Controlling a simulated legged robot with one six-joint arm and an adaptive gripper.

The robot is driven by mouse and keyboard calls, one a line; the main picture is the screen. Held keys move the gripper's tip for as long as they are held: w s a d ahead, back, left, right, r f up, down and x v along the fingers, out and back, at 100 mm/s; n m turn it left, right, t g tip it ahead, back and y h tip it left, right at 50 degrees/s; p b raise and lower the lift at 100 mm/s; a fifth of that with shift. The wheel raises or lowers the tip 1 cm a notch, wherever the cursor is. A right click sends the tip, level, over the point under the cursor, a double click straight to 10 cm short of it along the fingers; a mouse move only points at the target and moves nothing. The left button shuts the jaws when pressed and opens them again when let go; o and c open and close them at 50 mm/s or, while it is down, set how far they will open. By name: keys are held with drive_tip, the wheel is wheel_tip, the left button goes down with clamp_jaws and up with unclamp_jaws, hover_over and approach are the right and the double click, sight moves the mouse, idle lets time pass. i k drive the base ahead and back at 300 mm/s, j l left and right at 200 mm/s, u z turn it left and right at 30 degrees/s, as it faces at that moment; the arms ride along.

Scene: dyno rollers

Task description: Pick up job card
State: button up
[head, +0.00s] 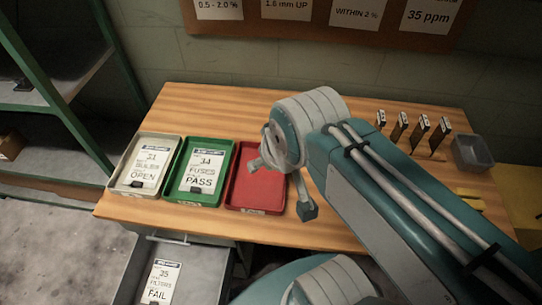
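Three white job cards show. One reading OPEN (147,168) lies in the white tray (116,187), and one reading "FUSES PASS" (200,172) lies in the green tray (222,180). A third, reading "FILTERS FAIL" (161,282), lies in the open drawer (205,268) below the table's front edge. Each has a dark clip-like piece at its lower edge. The red tray (262,192) shows no card; my gripper partly covers it. My gripper (282,187) is above the red tray's right side, fingers spread, with nothing visible between them.
The wooden table (230,100) is bare behind the trays. Several upright dark-and-white tags (421,132) and a grey bin (472,153) stand at the right. Green-framed shelving (65,100) stands at the left. My arm hides much of the table's right side.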

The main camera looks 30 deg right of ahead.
sight(160, 286)
drive_tip(key=k, duration=0.45)
drive_tip(key=u, duration=1.3)
drive_tip(key=k+j, duration=0.05)
